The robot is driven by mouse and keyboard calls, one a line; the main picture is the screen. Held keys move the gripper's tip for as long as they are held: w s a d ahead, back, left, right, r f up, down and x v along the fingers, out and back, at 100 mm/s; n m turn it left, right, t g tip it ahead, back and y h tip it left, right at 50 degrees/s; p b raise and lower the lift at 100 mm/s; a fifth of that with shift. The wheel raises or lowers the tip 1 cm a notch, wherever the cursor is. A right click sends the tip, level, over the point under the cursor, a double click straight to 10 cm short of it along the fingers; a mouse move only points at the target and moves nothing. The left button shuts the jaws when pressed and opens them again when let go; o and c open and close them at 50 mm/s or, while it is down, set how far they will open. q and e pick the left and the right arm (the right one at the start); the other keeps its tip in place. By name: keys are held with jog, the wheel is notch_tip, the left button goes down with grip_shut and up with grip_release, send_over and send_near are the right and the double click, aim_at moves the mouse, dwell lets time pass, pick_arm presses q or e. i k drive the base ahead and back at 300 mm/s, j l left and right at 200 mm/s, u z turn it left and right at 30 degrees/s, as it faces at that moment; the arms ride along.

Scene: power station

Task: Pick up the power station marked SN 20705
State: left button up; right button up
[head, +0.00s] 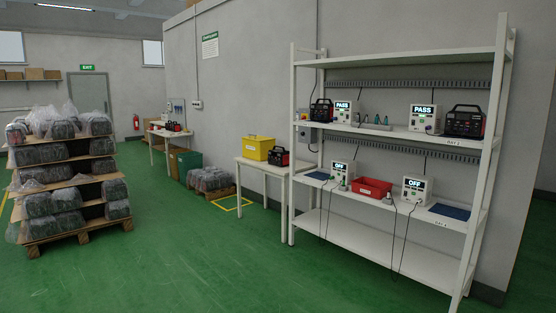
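Several black-and-red power stations with carry handles are in the head view. One power station (321,111) stands at the left of the rack's upper shelf, beside a tester reading PASS (342,111). Another power station (464,122) stands at the right of that shelf, beside a second PASS tester (423,118). A third power station (279,157) stands on a small white table (262,170), by a yellow bin (258,148). Small dark-and-red units (173,126) sit on a far table. No serial number is readable, so I cannot tell which is SN 20705. Neither gripper shows.
The white rack (396,132) stands against the wall at right. Its lower shelf holds two OFF testers (416,189), a red tray (372,188) and blue mats (450,211), with cables hanging down. Wrapped pallet stacks (66,175) stand at left. The green floor (190,255) between is clear.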

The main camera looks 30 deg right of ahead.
aim_at(283, 155)
jog(key=i+l+z, duration=0.3)
jog(key=i, duration=0.15)
jog(key=i+z, duration=0.3)
jog(key=i, duration=0.2)
jog(key=i+z, duration=0.2)
jog(key=i, duration=2.55)
